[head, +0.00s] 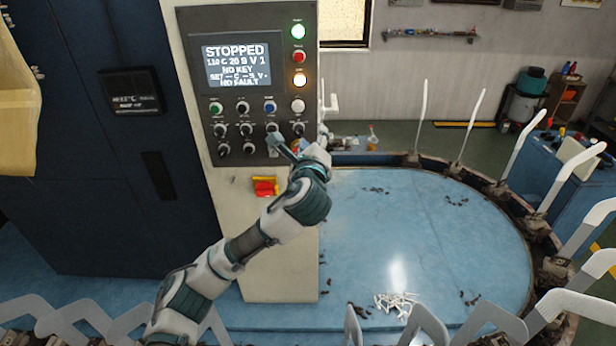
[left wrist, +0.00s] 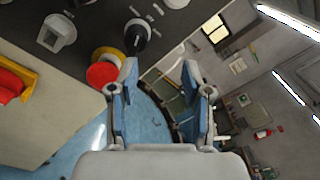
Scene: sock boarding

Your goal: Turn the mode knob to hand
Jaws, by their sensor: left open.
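The control panel (head: 245,85) stands upright on the machine's cream cabinet. Several black knobs sit in its lower rows, such as one at the left (head: 220,131) and one in the middle (head: 246,129). Their labels are too small to read, so I cannot tell which is the mode knob. My left gripper (head: 283,146) is at the panel's lower right and hides part of it. In the left wrist view the open gripper (left wrist: 163,82) has nothing between its fingers. A black knob (left wrist: 137,36) and a red button with a yellow collar (left wrist: 103,72) are beyond the left finger.
The screen (head: 236,64) reads STOPPED, NO KEY and NO FAULT. A red and yellow switch (head: 265,186) is below the panel. A blue round table (head: 420,230) with upright white boards (head: 470,120) around it lies at the right.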

